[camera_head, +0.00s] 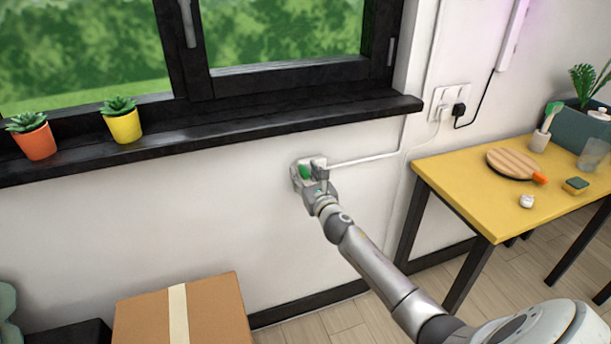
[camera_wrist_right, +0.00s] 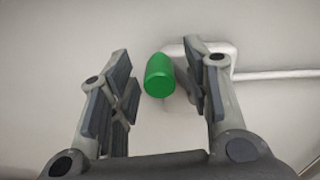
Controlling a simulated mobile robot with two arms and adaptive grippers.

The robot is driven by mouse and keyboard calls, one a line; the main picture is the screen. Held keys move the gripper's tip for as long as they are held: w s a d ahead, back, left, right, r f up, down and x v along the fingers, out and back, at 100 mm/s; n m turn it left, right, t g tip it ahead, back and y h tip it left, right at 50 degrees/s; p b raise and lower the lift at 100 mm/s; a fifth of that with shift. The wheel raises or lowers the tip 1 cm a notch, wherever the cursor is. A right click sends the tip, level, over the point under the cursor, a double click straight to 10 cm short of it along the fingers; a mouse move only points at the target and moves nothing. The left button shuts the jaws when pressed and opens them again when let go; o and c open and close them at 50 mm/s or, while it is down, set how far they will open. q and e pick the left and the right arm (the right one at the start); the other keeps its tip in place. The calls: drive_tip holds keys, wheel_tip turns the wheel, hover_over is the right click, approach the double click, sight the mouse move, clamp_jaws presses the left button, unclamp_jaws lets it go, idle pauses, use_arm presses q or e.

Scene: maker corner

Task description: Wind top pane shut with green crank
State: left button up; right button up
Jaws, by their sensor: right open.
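The green crank knob (camera_wrist_right: 159,75) sticks out from a white wall unit (camera_wrist_right: 205,48) in the right wrist view. It sits between the two fingers of my right gripper (camera_wrist_right: 158,95), with a gap to the left finger and a smaller one to the right. My right gripper is open and holds nothing. In the head view the gripper (camera_head: 314,178) is at the wall below the sill, and a bit of the green crank (camera_head: 306,172) shows beside it. The window (camera_head: 285,40) is above; its top pane's edge is not clearly in view. My left gripper is not in view.
A black sill (camera_head: 220,137) with an orange pot (camera_head: 36,143) and a yellow pot (camera_head: 124,127) runs above the crank. A yellow table (camera_head: 470,180) with small items stands right. A cardboard box (camera_head: 220,308) is below left.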

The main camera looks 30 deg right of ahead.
clamp_jaws()
drive_tip(key=shift+a+f, duration=0.1)
idle(0.4)
wheel_tip(320, 180, down, 9)
drive_tip(key=n+p, duration=0.2)
drive_tip(key=n, duration=1.6)
drive_tip(key=shift+f+n, duration=0.15)
drive_tip(key=shift+n, duration=0.15)
